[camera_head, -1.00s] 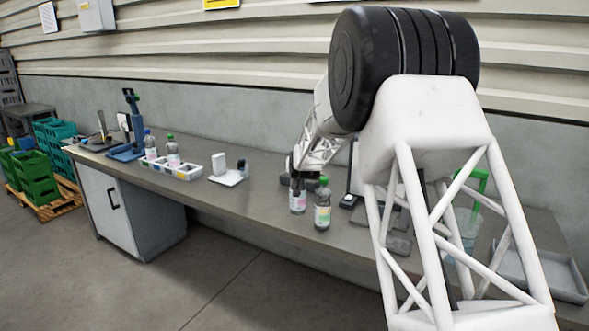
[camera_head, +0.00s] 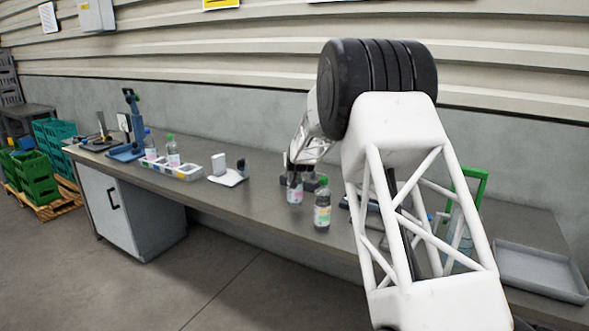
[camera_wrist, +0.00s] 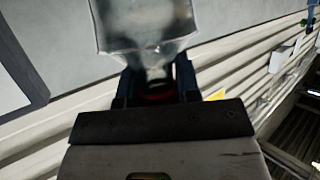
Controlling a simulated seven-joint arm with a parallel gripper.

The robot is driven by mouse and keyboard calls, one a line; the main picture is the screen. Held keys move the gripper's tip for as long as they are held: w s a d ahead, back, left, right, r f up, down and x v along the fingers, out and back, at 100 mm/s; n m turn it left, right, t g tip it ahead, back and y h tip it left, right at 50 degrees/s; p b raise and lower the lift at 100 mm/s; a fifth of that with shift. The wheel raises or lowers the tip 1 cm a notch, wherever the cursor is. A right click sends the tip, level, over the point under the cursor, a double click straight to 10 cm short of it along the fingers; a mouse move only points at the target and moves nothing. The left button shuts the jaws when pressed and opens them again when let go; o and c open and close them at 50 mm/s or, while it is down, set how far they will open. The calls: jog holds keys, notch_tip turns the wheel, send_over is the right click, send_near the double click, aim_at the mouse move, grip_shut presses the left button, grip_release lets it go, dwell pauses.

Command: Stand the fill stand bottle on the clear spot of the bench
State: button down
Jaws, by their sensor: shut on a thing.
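In the wrist view my gripper (camera_wrist: 157,88) has one finger on each side of the neck, where a red band shows. The clear body of the bottle (camera_wrist: 145,25) extends away from the fingers, its far end cut off by the frame.
A green-capped bottle (camera_head: 322,207) stands close by, right of the held bottle. A divided white rack (camera_head: 178,172) with bottles and a small white device (camera_head: 226,176) stand to the left. A grey tray (camera_head: 540,270) and a green frame (camera_head: 478,185) are at right, partly behind my arm.

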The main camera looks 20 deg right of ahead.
jog(key=shift+f, duration=1.8)
jog(key=c, duration=0.8)
grip_release()
jog(key=shift+v, duration=6.05)
